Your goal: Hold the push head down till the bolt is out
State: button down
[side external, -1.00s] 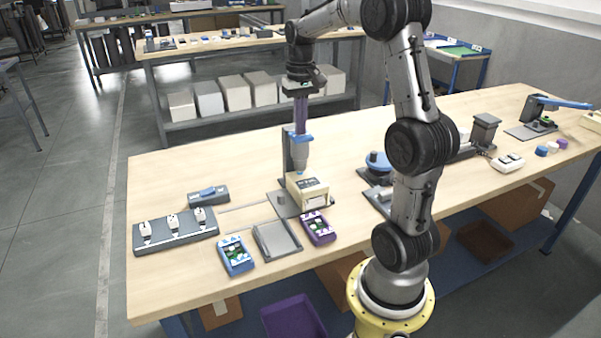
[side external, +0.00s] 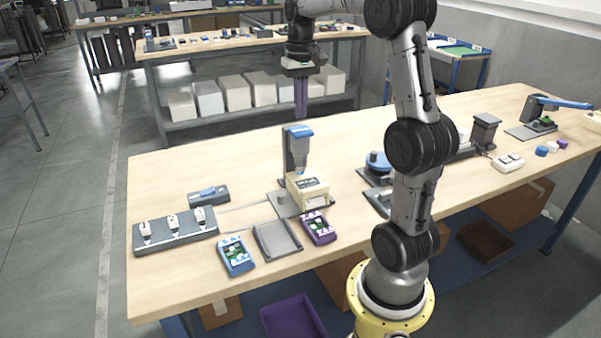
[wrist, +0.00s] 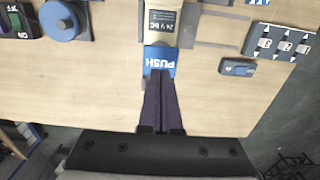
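The press has a blue push head (side external: 298,131) marked PUSH, on top of its grey column (side external: 289,155); the head also shows in the wrist view (wrist: 160,62). Below it sits a beige box (side external: 308,190) with a dark label; it also shows in the wrist view (wrist: 164,22). I cannot make out the bolt.
A grey tray (side external: 277,238), a blue case (side external: 236,256) and a purple case (side external: 319,228) lie in front of the press. A dark block with several white-topped pieces (side external: 174,231) is at the left. Bare tabletop lies behind the press.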

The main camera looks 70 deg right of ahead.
jog(key=shift+r, duration=1.65)
jog(key=s+a+r+n+t, duration=0.1)
jog(key=s+a+r+n, duration=0.15)
jog(key=a, duration=0.65)
jog(key=s+a+r+n+t, duration=0.2)
jog(key=a+n, duration=0.1)
jog(key=a, duration=0.6)
jog(key=s+a+f+n+t, duration=0.2)
jog(key=s+a+f+n, duration=0.1)
jog(key=s+a+f, duration=0.4)
notch_tip(320, 180, down, 4)
jog(key=shift+s+a+r+t, duration=0.25)
jog(key=shift+s+a+t, duration=0.05)
jog(key=shift+s, duration=0.35)
jog(key=shift+n, duration=0.25)
